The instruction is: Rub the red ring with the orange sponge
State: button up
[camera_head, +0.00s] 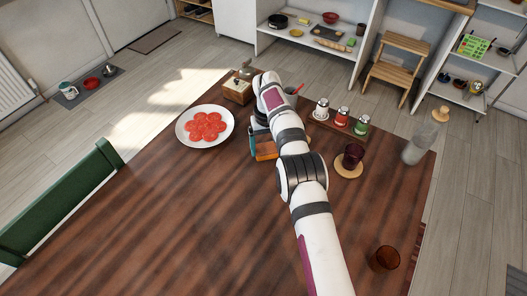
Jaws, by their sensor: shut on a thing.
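My arm reaches up the table and its wrist bends down near the far edge. My gripper (260,120) is small and mostly hidden behind the wrist. It is shut on the orange sponge (265,150), an orange block with a teal part on its left; the grip itself is hard to see. I cannot tell whether the sponge touches the table. A white plate (184,139) left of the gripper holds several round red pieces (206,127). I cannot make out a separate red ring.
A wooden box (238,91) stands behind the gripper. Three shakers (342,117) stand in a row to the right. A dark red glass (353,155) stands on a coaster, a brown glass (386,258) lower right, a clear glass (416,147) near the right edge.

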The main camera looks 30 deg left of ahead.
jog(key=shift+r, duration=3.5)
jog(key=w+d+r+m, duration=0.2)
jog(key=d+r, duration=0.5)
jog(key=d, duration=0.2)
jog(key=w+d+r+m, duration=0.25)
jog(key=d+r, duration=0.35)
jog(key=d, duration=0.3)
jog(key=s+d+r+m, duration=0.1)
jog(key=s+d+r, duration=0.2)
jog(key=d, duration=0.3)
jog(key=s+d+r+m, duration=0.2)
jog(key=s+d+r, duration=0.1)
jog(key=d, duration=0.4)
jog(key=s+d+r+m, duration=0.1)
jog(key=s+d+r, duration=0.2)
jog(key=d, duration=0.4)
jog(key=shift+s+r, duration=0.3)
jog(key=shift+r, duration=0.55)
jog(key=shift+m, duration=0.25)
